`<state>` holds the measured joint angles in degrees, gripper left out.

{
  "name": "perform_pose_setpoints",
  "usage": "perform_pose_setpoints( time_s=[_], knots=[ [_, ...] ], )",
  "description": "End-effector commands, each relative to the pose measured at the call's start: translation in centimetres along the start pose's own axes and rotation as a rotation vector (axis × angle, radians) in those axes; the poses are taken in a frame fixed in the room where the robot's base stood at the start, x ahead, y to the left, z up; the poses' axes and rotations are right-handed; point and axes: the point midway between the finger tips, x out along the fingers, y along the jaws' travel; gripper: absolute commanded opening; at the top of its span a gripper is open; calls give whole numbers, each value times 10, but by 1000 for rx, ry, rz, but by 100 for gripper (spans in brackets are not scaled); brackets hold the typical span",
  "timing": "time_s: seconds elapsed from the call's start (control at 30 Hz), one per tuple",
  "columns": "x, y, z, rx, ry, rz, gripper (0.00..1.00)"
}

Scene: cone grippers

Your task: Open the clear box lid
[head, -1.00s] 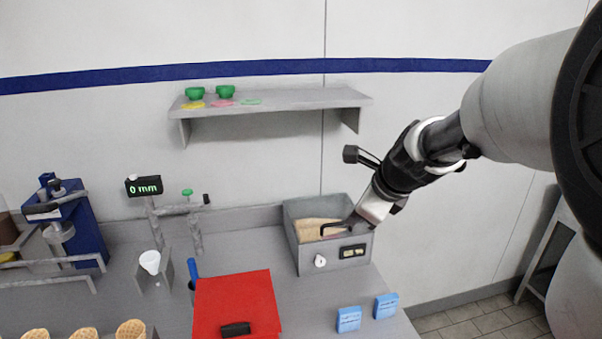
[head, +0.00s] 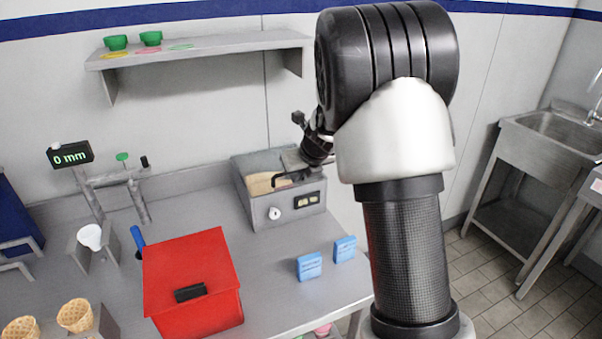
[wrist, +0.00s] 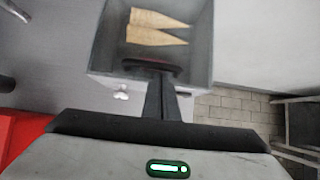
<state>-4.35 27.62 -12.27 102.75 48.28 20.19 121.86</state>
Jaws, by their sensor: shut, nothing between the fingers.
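The grey metal box (head: 287,208) stands at the back right of the counter, with a dial and small display on its front. Tan cones lie inside it; in the wrist view they are pointed flat cones (wrist: 155,36). I cannot make out a clear lid pane. A dark curved bar (wrist: 148,67) crosses the box's near edge in the wrist view, possibly a handle. My gripper (head: 281,181) is over the box's front right part, and its shut fingers (wrist: 160,78) reach to that bar. Whether they touch it, I cannot tell.
A red box (head: 190,265) with a dark handle stands front left of the grey box. Two blue packets (head: 309,266) stand in front. A shelf (head: 205,50) with green cups hangs above. A steel sink (head: 560,135) is at the right. My arm covers the counter's right end.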

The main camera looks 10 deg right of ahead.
Motion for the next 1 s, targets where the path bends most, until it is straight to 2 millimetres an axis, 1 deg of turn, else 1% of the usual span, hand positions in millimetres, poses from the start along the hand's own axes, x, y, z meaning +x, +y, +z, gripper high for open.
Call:
perform_pose_setpoints(
  time_s=[0.03,0.17,0.57,0.77,1.0],
  knots=[
    [4,0,0,0,0,-1,0],
    [8,0,0,0,0,0,0],
    [5,0,2,0,0,0,0],
    [-11,0,16,1,-1,0,0],
    [-43,-1,46,0,-2,-1,0]
  ],
)
